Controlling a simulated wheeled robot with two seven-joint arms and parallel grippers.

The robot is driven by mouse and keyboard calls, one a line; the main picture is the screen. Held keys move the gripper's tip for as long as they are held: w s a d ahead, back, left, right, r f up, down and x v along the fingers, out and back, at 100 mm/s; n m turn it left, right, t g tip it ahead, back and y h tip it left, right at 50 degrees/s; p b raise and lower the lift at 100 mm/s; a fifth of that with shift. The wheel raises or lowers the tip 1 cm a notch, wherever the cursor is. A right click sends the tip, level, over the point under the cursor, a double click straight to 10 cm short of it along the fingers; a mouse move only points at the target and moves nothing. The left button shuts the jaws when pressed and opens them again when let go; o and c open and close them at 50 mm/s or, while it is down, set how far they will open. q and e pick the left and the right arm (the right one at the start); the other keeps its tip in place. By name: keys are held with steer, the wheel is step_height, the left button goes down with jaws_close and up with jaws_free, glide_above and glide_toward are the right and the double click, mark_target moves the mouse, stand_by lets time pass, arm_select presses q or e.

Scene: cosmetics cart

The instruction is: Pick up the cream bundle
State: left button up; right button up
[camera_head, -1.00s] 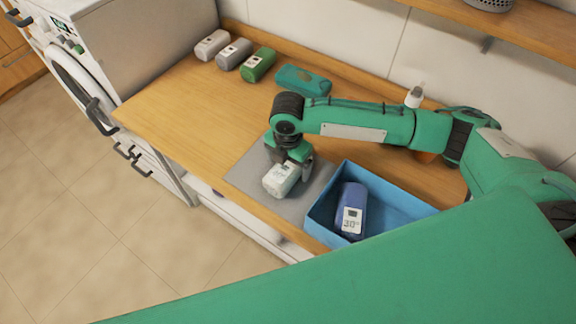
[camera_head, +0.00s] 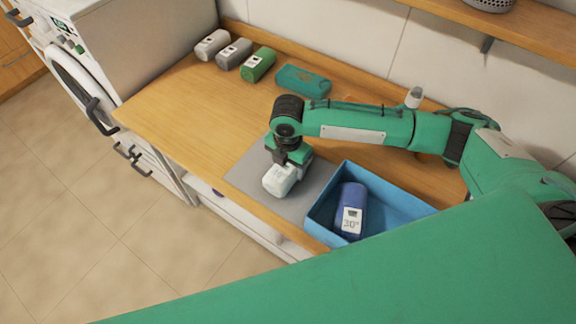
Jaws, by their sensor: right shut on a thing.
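The cream bundle (camera_head: 279,181), a small pale block, is at the grey mat (camera_head: 244,176) near the counter's front edge. My right gripper (camera_head: 289,164) is above it, pointing down, and is shut on it. The gripper hides the bundle's upper back part. I cannot tell whether the bundle touches the mat or is just above it. My left gripper is not in view.
A blue bin (camera_head: 394,207) right of the mat holds a dark blue bundle (camera_head: 351,199) labelled 30°. Pale (camera_head: 212,45), grey (camera_head: 234,53), green (camera_head: 258,64) and teal (camera_head: 303,80) bundles lie along the back. The counter's left part (camera_head: 180,101) is clear.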

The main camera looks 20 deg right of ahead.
step_height(320, 180, up, 20)
steer(key=b, duration=0.3)
steer(key=shift+f+b, duration=0.15)
steer(key=shift+b, duration=0.15)
